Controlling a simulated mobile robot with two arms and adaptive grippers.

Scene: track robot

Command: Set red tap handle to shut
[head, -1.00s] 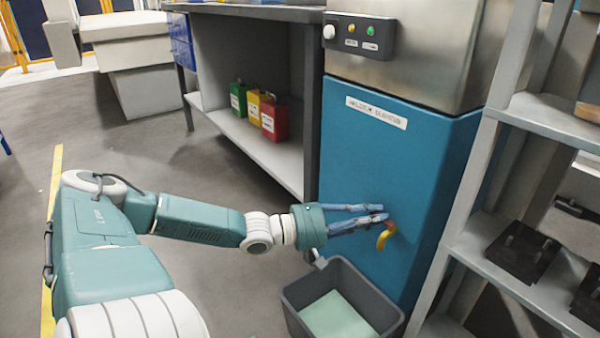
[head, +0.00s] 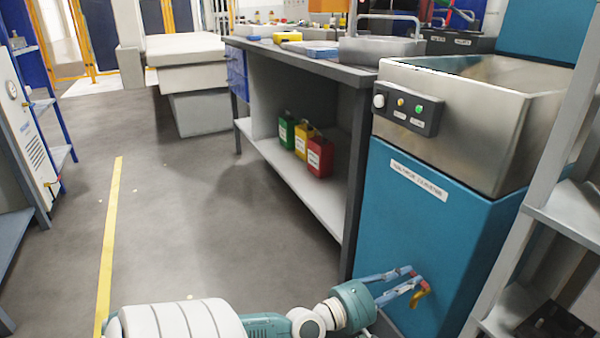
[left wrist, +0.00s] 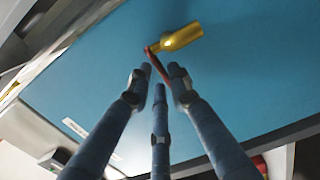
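The tap sits low on the front of the blue parts washer cabinet (head: 420,215). Its brass spout (head: 420,298) and red handle (head: 425,284) show in the head view beside my left gripper (head: 411,276). In the left wrist view the brass spout (left wrist: 181,38) lies just beyond the fingers, and the narrow red handle (left wrist: 154,62) reaches back toward the fingertips. The left gripper's fingers (left wrist: 158,78) are spread around the handle's near end; I cannot tell whether they touch it. Part of the handle is hidden by a fingertip. My right gripper is not in view.
A grey shelf rack (head: 560,215) stands close on the right of the cabinet. A workbench (head: 350,150) stands to its left, with green, yellow and red cans (head: 320,158) on its lower shelf. The floor (head: 200,220) at left is clear, with a yellow line.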

